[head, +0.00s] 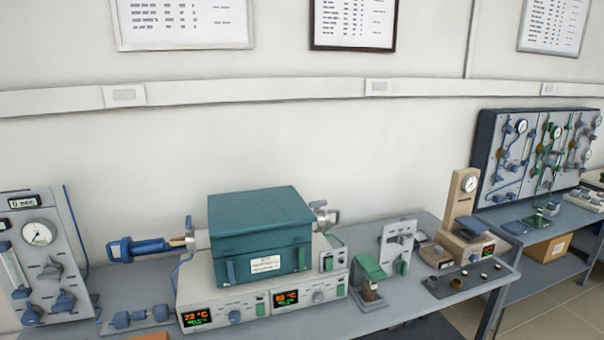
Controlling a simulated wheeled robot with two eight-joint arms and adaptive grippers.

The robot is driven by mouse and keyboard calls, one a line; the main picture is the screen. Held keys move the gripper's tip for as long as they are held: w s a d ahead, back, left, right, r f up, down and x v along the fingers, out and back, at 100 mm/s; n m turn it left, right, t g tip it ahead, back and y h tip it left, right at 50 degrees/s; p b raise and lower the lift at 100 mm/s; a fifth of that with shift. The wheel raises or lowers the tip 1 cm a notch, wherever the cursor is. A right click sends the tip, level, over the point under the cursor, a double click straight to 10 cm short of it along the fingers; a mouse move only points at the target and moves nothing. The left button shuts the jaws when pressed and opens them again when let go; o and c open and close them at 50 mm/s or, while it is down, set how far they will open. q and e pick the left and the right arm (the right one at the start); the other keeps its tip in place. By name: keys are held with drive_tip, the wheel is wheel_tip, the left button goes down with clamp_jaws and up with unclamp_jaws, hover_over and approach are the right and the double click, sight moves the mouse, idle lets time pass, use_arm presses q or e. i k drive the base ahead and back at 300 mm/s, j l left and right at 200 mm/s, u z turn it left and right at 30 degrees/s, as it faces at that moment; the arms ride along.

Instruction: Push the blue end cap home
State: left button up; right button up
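A teal furnace box (262,235) sits on a light base (215,290) with two lit displays on the bench. A tube end (200,240) sticks out of its left side. A blue piece (148,247), which looks like the blue end cap, lies in line with that tube on the left. A tan and metal part (180,242) shows between them. I cannot tell how deep the cap sits. A metal fitting (324,216) is on the right end of the tube. Neither of my grippers is in view.
A gauge panel (42,262) stands at the left. Blue fittings (135,318) lie on the bench in front of the blue piece. A green-topped stand (369,275), a white bracket (398,240) and a tan press-like device (464,210) stand to the right.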

sight(130, 249)
drive_tip(key=i+j+u, duration=0.15)
drive_tip(key=i+j, duration=0.6)
drive_tip(key=j, duration=0.1)
